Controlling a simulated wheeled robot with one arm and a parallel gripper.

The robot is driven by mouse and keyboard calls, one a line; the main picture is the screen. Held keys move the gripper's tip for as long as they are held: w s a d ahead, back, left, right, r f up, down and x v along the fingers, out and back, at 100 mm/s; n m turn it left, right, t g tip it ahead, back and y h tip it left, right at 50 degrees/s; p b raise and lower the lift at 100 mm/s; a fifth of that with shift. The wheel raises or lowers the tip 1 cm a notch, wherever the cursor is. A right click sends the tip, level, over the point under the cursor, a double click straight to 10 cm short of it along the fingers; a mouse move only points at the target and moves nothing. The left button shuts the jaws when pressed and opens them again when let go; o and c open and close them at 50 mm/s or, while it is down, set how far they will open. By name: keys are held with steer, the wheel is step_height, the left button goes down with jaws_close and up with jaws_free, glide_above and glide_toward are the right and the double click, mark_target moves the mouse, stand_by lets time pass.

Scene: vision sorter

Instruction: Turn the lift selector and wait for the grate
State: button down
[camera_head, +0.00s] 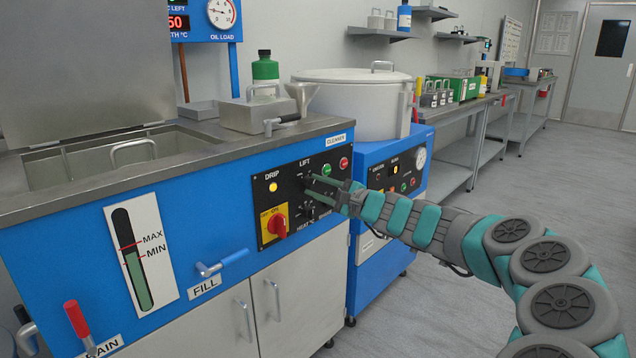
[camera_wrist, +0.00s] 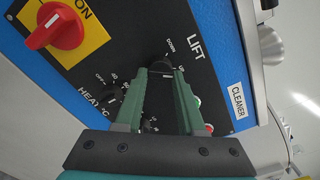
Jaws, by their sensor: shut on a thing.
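The lift selector (camera_wrist: 168,66) is a black knob on the black control panel, under the LIFT label, with DOWN and UP marks beside it in the wrist view. My gripper (camera_wrist: 166,74) is shut on this knob, one green finger on each side. In the head view my gripper (camera_head: 312,182) reaches the panel from the right and hides most of the knob. The grate is not clearly seen; a wire handle (camera_head: 133,143) stands in the open tank (camera_head: 70,172) at the left.
Beside the selector are a red switch on a yellow plate (camera_head: 275,224), a lit DRIP lamp (camera_head: 272,187), a green button (camera_head: 327,169) and a red button (camera_head: 344,162). A HEAT knob (camera_wrist: 111,94) sits close to my fingers. Floor at the right is clear.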

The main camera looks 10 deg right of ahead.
steer(key=shift+f, duration=0.1)
stand_by(0.3)
steer(key=c, duration=0.5)
jaws_free()
steer(key=shift+b+v, duration=0.35)
steer(key=shift+v, duration=3.6)
